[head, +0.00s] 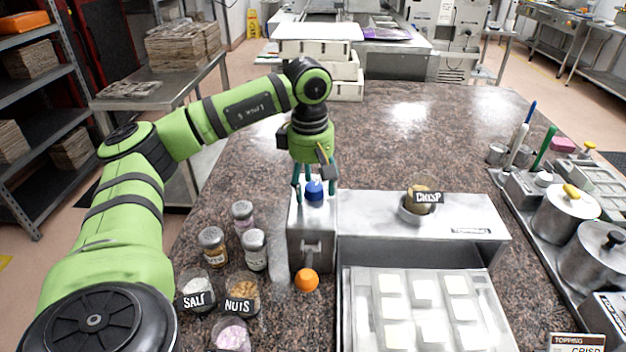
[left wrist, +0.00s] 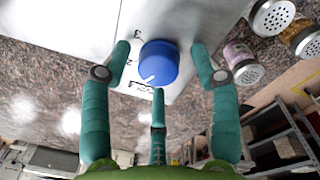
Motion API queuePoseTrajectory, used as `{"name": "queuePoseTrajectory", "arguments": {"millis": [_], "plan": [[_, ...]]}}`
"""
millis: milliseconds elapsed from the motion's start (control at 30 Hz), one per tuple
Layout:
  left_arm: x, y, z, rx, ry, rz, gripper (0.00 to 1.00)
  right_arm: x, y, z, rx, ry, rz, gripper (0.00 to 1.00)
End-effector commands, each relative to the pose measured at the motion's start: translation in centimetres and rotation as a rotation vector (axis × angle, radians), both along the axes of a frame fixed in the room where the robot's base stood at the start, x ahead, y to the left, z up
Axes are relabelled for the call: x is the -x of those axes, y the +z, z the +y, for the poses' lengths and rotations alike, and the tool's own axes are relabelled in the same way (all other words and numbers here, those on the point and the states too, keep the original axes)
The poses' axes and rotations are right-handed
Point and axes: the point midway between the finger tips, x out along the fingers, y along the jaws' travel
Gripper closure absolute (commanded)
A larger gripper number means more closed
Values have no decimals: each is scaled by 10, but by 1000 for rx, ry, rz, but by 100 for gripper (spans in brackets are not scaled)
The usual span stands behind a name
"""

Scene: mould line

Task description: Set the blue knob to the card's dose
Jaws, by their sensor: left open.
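The blue knob (head: 314,190) sits on top of the grey metal dispenser box (head: 311,240). In the left wrist view the knob (left wrist: 159,63) has a white pointer line toward its lower left, near dark marks on the box. My left gripper (head: 314,186) is over the knob, pointing down. Its green fingers (left wrist: 160,68) are open, on both sides of the knob, with gaps showing. A card (head: 578,342) reading "TOPPING CRISP" is cut off at the lower right; no dose on it is readable. My right gripper is not in view.
A tray of pale squares (head: 425,310) lies at front right. A crisp bowl (head: 417,207) stands on the metal housing. Shakers (head: 254,250) and the salt (head: 196,290) and nuts (head: 242,290) jars stand left of the box. An orange ball-like thing (head: 306,280) is at its front.

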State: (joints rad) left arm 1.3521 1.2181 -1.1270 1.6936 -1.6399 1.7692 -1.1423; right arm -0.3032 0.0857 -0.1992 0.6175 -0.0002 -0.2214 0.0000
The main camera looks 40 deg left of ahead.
Motion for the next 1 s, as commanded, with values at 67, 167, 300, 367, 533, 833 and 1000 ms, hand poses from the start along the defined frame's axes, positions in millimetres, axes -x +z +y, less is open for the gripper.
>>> {"name": "queuePoseTrajectory", "arguments": {"millis": [67,167,300,367,533,833,1000], "plan": [[0,0,0,0,0,0,38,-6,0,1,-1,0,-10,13],[0,0,0,0,0,0,38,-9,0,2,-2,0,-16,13],[0,0,0,0,0,-1,82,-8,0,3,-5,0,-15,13],[0,0,0,-1,0,0,95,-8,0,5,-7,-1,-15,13],[0,-1,1,-2,3,1,95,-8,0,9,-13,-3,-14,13],[0,-1,1,-3,89,3,95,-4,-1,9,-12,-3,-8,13],[1,-2,1,-4,201,4,95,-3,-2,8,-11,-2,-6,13]]}}
